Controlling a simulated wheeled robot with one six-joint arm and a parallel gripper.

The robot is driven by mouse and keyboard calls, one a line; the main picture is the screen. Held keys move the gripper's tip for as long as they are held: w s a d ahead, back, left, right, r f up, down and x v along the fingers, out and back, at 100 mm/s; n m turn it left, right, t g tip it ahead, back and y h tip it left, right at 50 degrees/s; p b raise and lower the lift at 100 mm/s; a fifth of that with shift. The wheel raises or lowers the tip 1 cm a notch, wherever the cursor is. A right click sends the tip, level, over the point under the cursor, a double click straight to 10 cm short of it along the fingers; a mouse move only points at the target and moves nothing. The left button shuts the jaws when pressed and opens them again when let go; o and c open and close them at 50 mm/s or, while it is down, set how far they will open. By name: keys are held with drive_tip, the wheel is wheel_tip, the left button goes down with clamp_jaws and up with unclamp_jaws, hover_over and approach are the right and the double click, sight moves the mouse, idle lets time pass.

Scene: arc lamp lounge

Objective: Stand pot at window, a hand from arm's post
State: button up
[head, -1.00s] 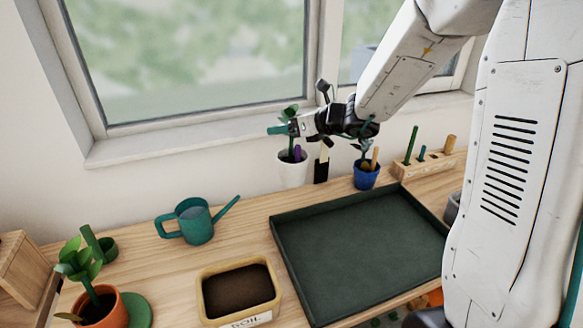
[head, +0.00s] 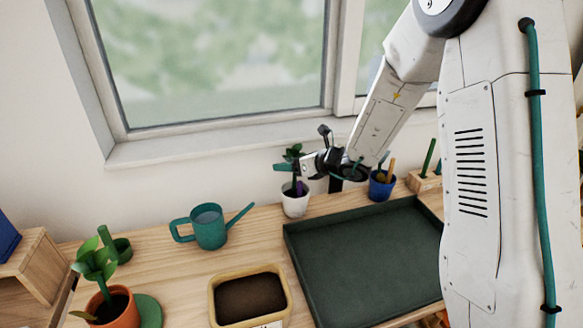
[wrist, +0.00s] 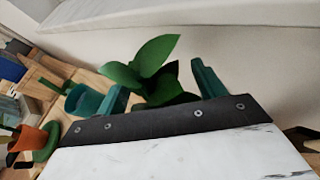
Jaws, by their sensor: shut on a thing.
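The white pot (head: 294,204) with a dark-green leafy plant stands upright near the back of the wooden table, below the window. A purple piece shows at its rim. My gripper (head: 294,168) is shut on the potted plant from above. The wrist view shows the leaves (wrist: 146,68) between its teal fingers; the exact grip point and the pot itself are hidden there. I cannot tell if the pot's base touches the table. The window (head: 215,60) and its pale sill (head: 200,147) lie behind and above it.
A blue pot (head: 381,188) stands to the right. A teal watering can (head: 210,230) stands left. In front lie a dark green tray (head: 300,262) and a soil box (head: 284,315). An orange potted plant (head: 118,312) is front left. Bare table lies between the can and white pot.

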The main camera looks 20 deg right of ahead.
drive_tip(key=shift+f, duration=0.7)
drive_tip(key=o, duration=1.3)
